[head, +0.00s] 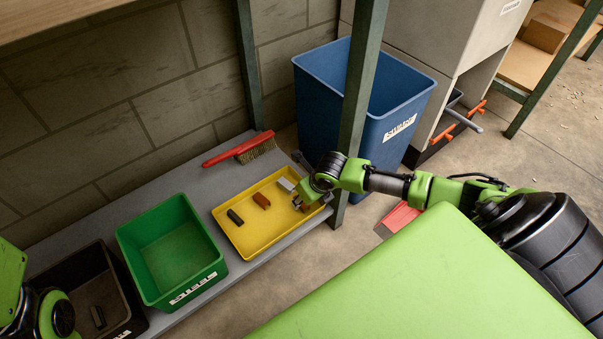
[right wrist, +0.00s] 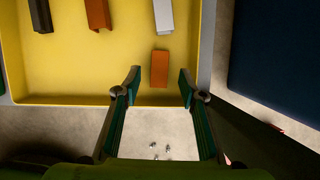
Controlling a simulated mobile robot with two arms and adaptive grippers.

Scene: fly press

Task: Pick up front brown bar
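The front brown bar (right wrist: 160,66) lies in the yellow tray (right wrist: 90,80), close to the tray's near edge. My right gripper (right wrist: 160,84) is open and empty, with its fingertips on either side of the bar's near end in the right wrist view. Clear gaps show on both sides, and I cannot tell how high the tips are above the tray. In the head view my right gripper (head: 304,198) is over the tray's right corner, and the wrist partly hides this bar. A second brown bar (head: 261,200) lies farther in.
A dark bar (head: 235,217) and a silver bar (head: 286,184) also lie in the tray. A green bin (head: 205,262) and a black bin (head: 125,312) stand left of it. A red-handled brush (head: 238,149) lies behind. A green post (head: 352,120) and blue bin (head: 400,125) stand close on the right.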

